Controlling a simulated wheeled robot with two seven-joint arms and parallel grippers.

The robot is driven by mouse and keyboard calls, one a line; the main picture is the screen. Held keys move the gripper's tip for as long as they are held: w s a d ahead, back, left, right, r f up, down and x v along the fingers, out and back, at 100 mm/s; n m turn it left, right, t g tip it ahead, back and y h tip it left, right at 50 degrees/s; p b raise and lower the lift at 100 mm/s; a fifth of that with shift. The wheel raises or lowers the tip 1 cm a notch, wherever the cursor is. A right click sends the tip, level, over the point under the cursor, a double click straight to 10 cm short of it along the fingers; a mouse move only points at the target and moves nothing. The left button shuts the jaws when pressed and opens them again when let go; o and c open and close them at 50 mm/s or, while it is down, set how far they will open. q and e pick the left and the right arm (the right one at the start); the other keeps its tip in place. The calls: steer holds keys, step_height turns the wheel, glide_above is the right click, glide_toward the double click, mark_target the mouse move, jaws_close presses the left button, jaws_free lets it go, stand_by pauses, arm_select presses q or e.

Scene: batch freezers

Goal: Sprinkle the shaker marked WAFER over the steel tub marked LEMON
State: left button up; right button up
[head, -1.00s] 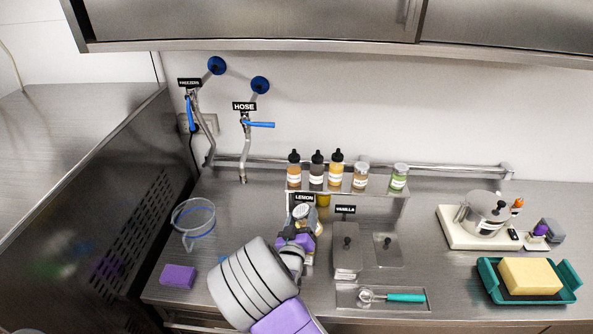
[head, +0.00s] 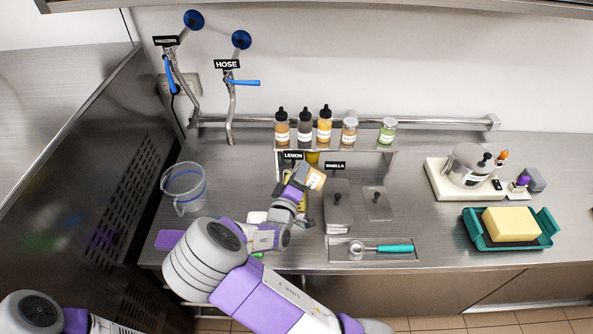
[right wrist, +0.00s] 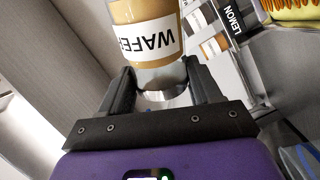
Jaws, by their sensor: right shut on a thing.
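The WAFER shaker (head: 316,180) is held in my right gripper (head: 300,176), tilted over to the right, above the counter by the LEMON sign (head: 292,155). In the right wrist view, the fingers close on the narrower end of the shaker (right wrist: 150,42), and its WAFER label shows upside down. The steel tub marked LEMON is mostly hidden behind my gripper in the head view. In the right wrist view, a tub with yellow contents (right wrist: 294,13) shows beside the LEMON sign. I cannot tell whether anything is falling from the shaker. My left gripper is out of view.
Several bottles and jars stand on the rack shelf (head: 355,146) behind. Lidded VANILLA tub (head: 338,212) is to the right, with a scoop (head: 380,248) in front. A clear jug (head: 184,188) stands left.

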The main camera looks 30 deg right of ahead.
step_height(320, 180, down, 10)
steer(key=n+b, duration=0.3)
steer(key=n, duration=0.8)
steer(key=shift+r, duration=0.15)
steer(key=shift+a, duration=0.15)
steer(key=shift+b, duration=0.45)
stand_by(0.5)
